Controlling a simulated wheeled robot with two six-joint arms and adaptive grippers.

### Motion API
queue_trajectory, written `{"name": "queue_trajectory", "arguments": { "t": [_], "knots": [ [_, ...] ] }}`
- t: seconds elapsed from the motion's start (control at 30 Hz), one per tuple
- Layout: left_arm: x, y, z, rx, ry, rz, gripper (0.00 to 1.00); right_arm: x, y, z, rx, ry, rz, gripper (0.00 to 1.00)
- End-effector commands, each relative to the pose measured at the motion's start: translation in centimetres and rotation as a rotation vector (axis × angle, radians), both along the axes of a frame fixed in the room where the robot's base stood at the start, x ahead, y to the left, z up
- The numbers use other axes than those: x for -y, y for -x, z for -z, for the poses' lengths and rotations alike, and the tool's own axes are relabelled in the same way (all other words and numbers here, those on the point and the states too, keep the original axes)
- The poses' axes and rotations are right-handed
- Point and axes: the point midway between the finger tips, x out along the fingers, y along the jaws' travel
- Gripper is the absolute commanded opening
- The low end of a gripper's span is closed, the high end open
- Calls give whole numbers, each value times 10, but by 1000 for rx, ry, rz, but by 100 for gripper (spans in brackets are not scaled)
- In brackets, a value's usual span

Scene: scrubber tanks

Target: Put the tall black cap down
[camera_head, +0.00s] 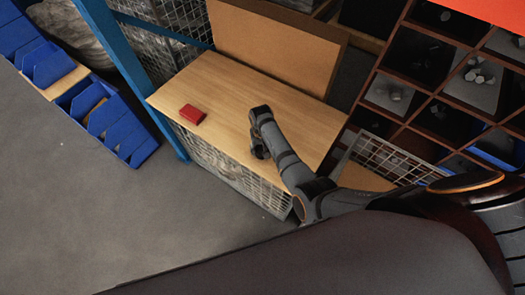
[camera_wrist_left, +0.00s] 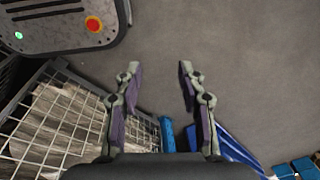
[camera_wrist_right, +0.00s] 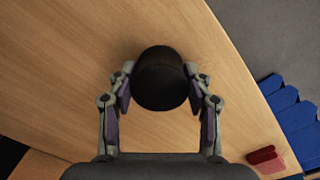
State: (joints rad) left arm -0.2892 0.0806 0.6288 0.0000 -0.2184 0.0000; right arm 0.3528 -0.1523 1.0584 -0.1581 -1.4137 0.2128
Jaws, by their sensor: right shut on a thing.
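The tall black cap (camera_wrist_right: 162,78) is between the fingers of my right gripper (camera_wrist_right: 160,84) in the right wrist view, seen end-on as a dark round shape. My right gripper is shut on it, over the wooden tabletop (camera_wrist_right: 60,60). Whether the cap touches the wood cannot be told. In the head view my right gripper (camera_head: 259,150) points down over the front part of the table (camera_head: 225,85), and the cap cannot be told apart from it. My left gripper (camera_wrist_left: 158,70) is open and empty above the grey floor in the left wrist view.
A red block (camera_head: 191,115) lies on the table's left part; it also shows in the right wrist view (camera_wrist_right: 265,158). Blue bins (camera_head: 112,118) stand on the left. A compartment shelf (camera_head: 430,75) stands at the right. The tabletop between block and gripper is clear.

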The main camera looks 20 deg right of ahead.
Motion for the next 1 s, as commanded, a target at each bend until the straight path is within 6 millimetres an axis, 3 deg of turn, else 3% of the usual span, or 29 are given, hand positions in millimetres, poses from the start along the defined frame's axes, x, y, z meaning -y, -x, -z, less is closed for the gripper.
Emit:
{"name": "queue_trajectory", "arguments": {
  "t": [0.13, 0.3, 0.33, 0.5, 0.83, 1.0],
  "knots": [
    [0, -8, -1, 11, 0, 0, 40, 0, 0, 1, -1, 0, 0, 0],
    [0, 15, 4, -22, 0, -1, 40, 0, 0, 6, -1, 0, 0, 0],
    [0, 19, 4, -28, 0, -1, 40, 0, 0, 7, -1, 0, 0, 52],
    [0, 25, 4, -38, 0, -2, 40, 0, 0, 6, -1, 0, 0, 73],
    [0, 11, 2, -16, 1, -1, 40, 0, 0, 4, -1, 0, 0, 73],
    [0, 10, -12, -15, 1, 0, 40, 0, 0, -12, -1, 0, 0, 73]
  ]
}}
